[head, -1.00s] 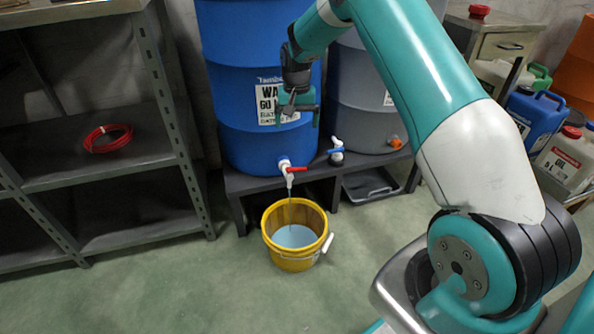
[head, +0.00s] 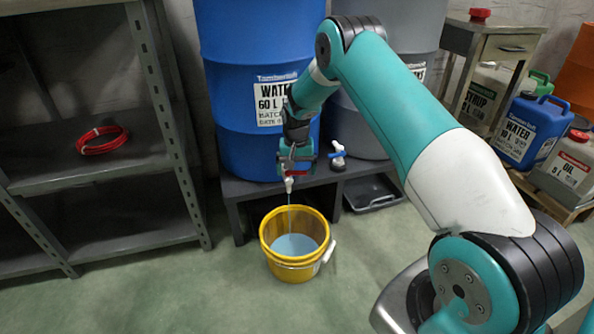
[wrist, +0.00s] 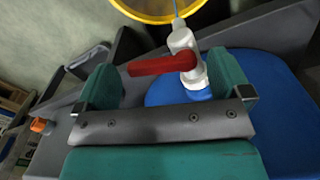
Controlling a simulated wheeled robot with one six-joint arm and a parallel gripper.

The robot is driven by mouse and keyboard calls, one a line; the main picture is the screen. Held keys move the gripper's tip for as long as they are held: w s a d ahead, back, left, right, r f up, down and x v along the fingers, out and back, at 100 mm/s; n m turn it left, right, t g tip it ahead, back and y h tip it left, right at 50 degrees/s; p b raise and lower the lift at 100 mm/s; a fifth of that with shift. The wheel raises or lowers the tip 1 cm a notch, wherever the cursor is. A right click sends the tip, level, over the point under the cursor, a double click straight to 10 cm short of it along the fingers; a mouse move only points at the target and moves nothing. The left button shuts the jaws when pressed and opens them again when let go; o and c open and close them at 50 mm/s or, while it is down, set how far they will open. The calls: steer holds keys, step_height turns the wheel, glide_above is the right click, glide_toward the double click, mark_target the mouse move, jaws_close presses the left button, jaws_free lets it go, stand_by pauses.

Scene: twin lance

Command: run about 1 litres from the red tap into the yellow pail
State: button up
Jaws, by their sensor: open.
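The yellow pail (head: 294,269) stands on the floor below the red tap, with pale blue water (head: 294,246) in it. Its rim also shows in the wrist view (wrist: 150,14). A thin stream (head: 291,215) runs from the tap's white spout (head: 289,187) into the pail. My gripper (head: 297,165) is at the tap in front of the blue barrel and hides much of it. In the wrist view, my open gripper (wrist: 167,66) has the red handle (wrist: 160,66) between its fingers, with gaps on both sides. The handle points left from the white tap body (wrist: 186,48), across the spout.
The blue water barrel (head: 245,95) stands on a dark low stand (head: 240,190). A blue-handled tap (head: 338,155) is close to the right, on the grey barrel. A metal shelf (head: 120,235) with red hose stands left. Canisters stand right. Floor around the pail is clear.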

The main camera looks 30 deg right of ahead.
steer(key=c, duration=0.9)
steer(key=shift+r+n+p, duration=0.3)
steer(key=shift+n+p, duration=0.1)
steer(key=shift+p, duration=0.5)
steer(key=shift+c, duration=0.2)
steer(key=shift+w+d+n+p, duration=0.1)
steer(key=shift+w+n+p, duration=0.05)
steer(key=shift+n+p, duration=0.45)
steer(key=shift+w+f+n+p, duration=0.2)
steer(key=shift+f+n+p, duration=0.15)
steer(key=shift+n, duration=0.45)
steer(key=o, duration=0.9)
steer(key=shift+o, duration=0.2)
steer(key=shift+r, duration=0.15)
step_height(320, 180, up, 17)
steer(key=p, duration=0.6)
steer(key=shift+r, duration=0.15)
